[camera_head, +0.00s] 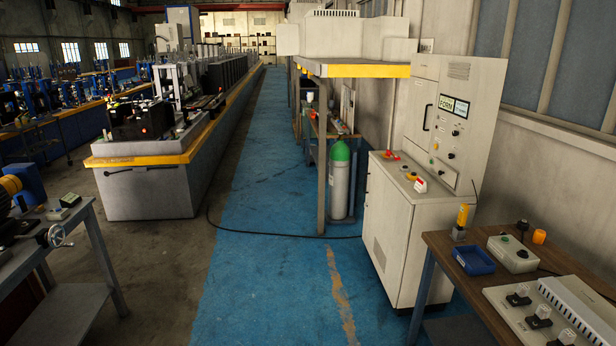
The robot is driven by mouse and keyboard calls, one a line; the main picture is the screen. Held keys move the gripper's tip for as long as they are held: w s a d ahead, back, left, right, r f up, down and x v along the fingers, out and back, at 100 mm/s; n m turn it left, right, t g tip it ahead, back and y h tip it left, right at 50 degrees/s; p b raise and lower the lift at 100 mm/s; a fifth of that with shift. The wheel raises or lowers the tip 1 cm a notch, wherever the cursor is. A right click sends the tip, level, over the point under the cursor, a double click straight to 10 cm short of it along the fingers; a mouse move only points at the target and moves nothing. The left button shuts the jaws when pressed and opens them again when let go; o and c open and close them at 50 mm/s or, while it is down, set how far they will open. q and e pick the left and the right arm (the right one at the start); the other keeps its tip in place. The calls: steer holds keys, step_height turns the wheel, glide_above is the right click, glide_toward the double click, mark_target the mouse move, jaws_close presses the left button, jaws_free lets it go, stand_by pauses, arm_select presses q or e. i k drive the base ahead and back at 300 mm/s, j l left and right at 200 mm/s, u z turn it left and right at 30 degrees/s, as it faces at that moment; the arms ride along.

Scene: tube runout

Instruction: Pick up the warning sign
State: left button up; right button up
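I cannot make out a thing that is clearly a warning sign. A small white and red piece (420,185) stands on the sloped desk of the grey control cabinet (397,228) at right. It is too small for me to tell whether it is a sign. Neither of my grippers shows in the head view.
A blue painted walkway (270,240) runs clear ahead, with a dark cable lying across it. A wooden-topped table with a blue bin (473,260) and a switch box (512,253) is at right. A green-topped gas cylinder (340,180) stands behind the cabinet. A workbench (60,235) is at left.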

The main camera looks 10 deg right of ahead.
mark_target(421, 186)
steer(key=i+z, duration=0.1)
steer(key=i, duration=0.45)
steer(key=i+z, duration=0.1)
steer(key=i, duration=0.4)
steer(key=i+j+z, duration=0.1)
steer(key=i, duration=0.45)
steer(key=i+j+z, duration=0.1)
steer(key=i, duration=0.45)
steer(key=i+j+z, duration=0.1)
steer(key=i, duration=0.4)
